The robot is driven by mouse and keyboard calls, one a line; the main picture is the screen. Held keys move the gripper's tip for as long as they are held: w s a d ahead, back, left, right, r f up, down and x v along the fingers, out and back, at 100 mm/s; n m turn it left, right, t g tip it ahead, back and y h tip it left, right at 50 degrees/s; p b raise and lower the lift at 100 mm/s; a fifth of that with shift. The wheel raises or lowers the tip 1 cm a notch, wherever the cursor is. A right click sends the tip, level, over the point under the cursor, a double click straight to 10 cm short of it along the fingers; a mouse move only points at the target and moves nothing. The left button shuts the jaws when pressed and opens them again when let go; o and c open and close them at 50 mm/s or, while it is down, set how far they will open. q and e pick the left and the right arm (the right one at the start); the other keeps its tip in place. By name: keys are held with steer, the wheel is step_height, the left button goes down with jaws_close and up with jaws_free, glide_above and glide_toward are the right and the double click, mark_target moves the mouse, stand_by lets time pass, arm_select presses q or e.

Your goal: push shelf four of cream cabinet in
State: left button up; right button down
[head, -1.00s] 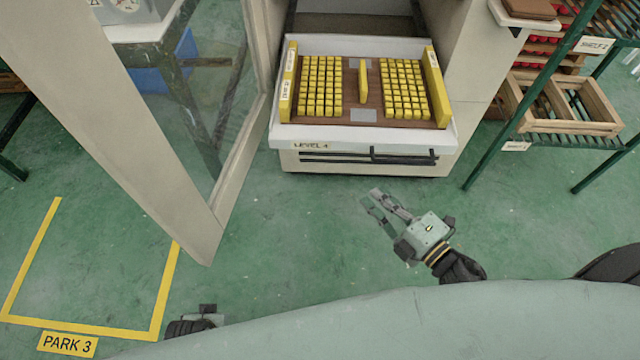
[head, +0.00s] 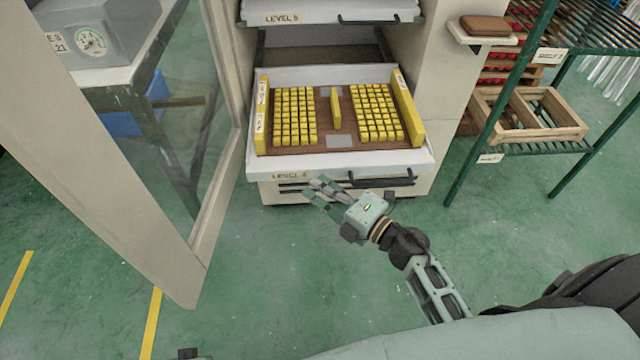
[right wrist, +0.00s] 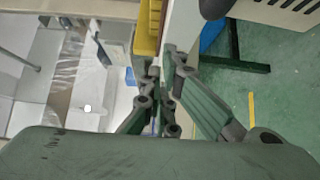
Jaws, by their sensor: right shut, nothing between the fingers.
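The cream cabinet (head: 440,70) stands with its glass door swung open to the left. Its shelf four (head: 270,172), labelled LEVEL 4, is pulled out and carries a brown board with yellow blocks (head: 297,115) between yellow side bars. My right gripper (head: 316,190) is shut and empty, just in front of the shelf's front edge near its dark handle; I cannot tell if it touches. In the right wrist view the fingers (right wrist: 165,95) are close together near the white shelf edge. My left gripper (head: 188,354) barely shows at the bottom edge, its fingers hidden.
The open glass door (head: 190,130) stands left of the shelf. A green rack (head: 497,120) with a wooden crate (head: 528,120) is at the right. Another shelf (head: 325,12), labelled LEVEL 5, is above. The green floor in front is clear.

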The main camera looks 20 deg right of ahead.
arm_select(q)
steer(key=shift+w+r, duration=0.1)
steer(key=shift+r, duration=0.2)
arm_select(e)
steer(key=shift+w+d, duration=0.15)
steer(key=shift+w, duration=0.25)
arm_select(q)
steer(key=shift+f, duration=0.1)
arm_select(e)
steer(key=shift+w, duration=0.1)
